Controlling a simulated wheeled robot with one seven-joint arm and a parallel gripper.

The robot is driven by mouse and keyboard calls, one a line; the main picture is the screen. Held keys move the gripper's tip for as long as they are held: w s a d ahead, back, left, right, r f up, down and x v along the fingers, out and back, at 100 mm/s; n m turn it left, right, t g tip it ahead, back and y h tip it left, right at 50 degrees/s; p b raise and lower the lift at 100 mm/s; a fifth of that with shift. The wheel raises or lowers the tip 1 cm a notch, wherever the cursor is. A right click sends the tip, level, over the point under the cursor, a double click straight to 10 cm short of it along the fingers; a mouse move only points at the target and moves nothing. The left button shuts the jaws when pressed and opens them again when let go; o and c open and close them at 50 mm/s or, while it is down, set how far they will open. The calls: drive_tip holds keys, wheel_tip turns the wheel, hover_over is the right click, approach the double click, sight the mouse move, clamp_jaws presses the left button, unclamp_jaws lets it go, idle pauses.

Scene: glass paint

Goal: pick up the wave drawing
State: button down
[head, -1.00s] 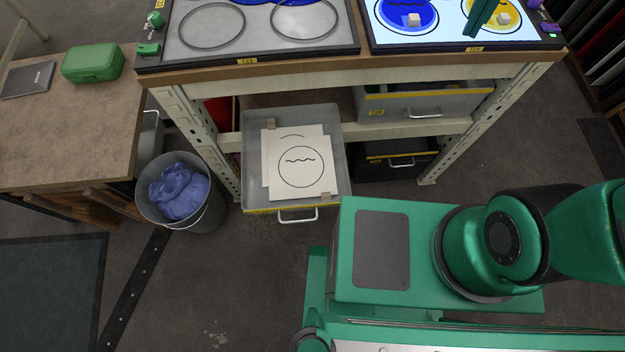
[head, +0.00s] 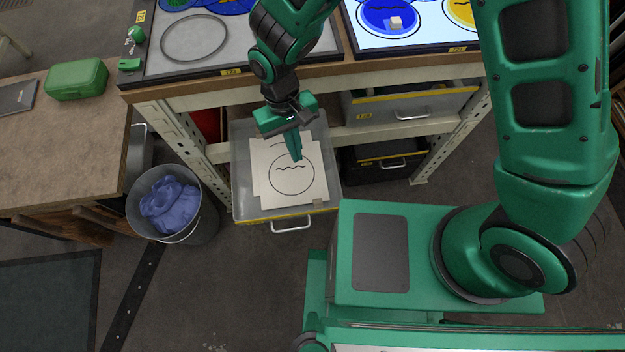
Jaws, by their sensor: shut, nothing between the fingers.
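The wave drawing (head: 292,190) is a white sheet with a black circle and a wavy line in it. It lies in the open grey drawer (head: 240,190), on top of another white sheet (head: 257,160) whose edge shows behind it. My gripper (head: 296,158) points down over the far part of the wave drawing, its green fingers closed together and empty. The fingers cover a bit of the circle's top edge. I cannot tell whether the fingertips touch the paper.
A workbench (head: 200,88) with paint trays stands over the drawer. A partly closed drawer (head: 415,107) is to its right. A grey bin (head: 190,225) with a blue bag stands left. A green box (head: 77,80) sits on the brown table (head: 60,140).

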sight(310, 197)
drive_tip(key=x, duration=1)
drive_tip(key=shift+s+d+f, duration=0.15)
drive_tip(key=shift+s+d, duration=0.7)
drive_tip(key=shift+s, duration=0.35)
drive_tip(key=shift+s+d, duration=0.4)
drive_tip(key=shift+s, duration=0.3)
drive_tip(key=shift+s, duration=0.1)
